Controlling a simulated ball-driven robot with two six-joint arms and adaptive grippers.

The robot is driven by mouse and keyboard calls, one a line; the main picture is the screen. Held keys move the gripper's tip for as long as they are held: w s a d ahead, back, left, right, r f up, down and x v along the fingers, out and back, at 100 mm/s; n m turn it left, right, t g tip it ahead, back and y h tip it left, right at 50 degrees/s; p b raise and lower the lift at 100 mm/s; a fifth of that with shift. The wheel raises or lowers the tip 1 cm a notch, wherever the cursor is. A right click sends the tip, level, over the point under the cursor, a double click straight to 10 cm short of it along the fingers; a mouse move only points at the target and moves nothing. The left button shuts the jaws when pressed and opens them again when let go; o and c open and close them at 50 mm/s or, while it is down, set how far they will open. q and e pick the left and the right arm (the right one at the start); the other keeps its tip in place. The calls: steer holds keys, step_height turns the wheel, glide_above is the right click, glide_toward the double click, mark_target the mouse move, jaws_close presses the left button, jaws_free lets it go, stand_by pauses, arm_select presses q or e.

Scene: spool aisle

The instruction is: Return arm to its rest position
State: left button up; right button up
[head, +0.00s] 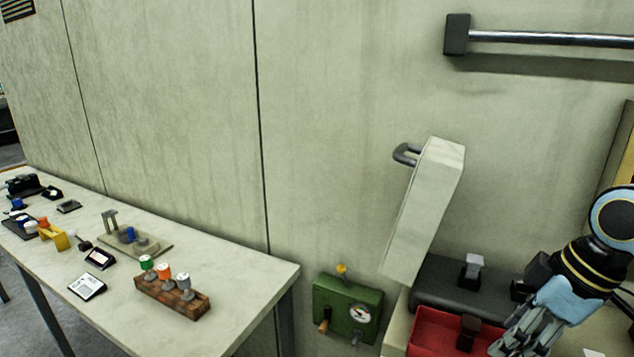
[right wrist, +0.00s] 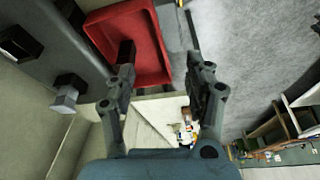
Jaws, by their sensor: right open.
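My right gripper (head: 505,342) comes in from the right edge in the head view, at the lower right over the red tray (head: 428,335). In the right wrist view the two fingers of the right gripper (right wrist: 165,75) stand apart with nothing between them. The red tray (right wrist: 102,28) lies beyond the fingertips there. A dark block (head: 468,332) is in the tray, close to the fingers in the head view. It also shows beside the left finger in the right wrist view (right wrist: 127,50). My left gripper is in neither view.
An upright pale lid (head: 430,205) with a handle stands by a dark grey unit (head: 435,285) bearing a light-topped block (head: 471,268). A green gauge box (head: 347,308) is left of it. A metal bar (head: 545,39) is on the wall. A table (head: 235,270) with small items stands left.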

steer(key=s+a+m+t+h, duration=0.15)
steer(key=s+m, duration=0.25)
steer(key=s, duration=0.5)
steer(key=s+a+m+h, duration=0.2)
steer(key=s+m, duration=0.3)
steer(key=s, duration=0.5)
step_height(320, 180, down, 37)
steer(key=d+g+b, duration=0.2)
steer(key=b, duration=0.9)
steer(key=s+f+b, duration=0.4)
steer(key=s+f, duration=0.5)
steer(key=f, duration=0.3)
steer(key=s+d+f+b, duration=0.1)
steer(key=s+f+b, duration=0.3)
steer(key=s+f, duration=0.6)
step_height(320, 180, down, 3)
steer(key=shift+s+d+f+g+b, duration=0.2)
steer(key=shift+s+d+g+b, duration=0.1)
steer(key=shift+g, duration=0.15)
steer(key=shift+c, duration=0.4)
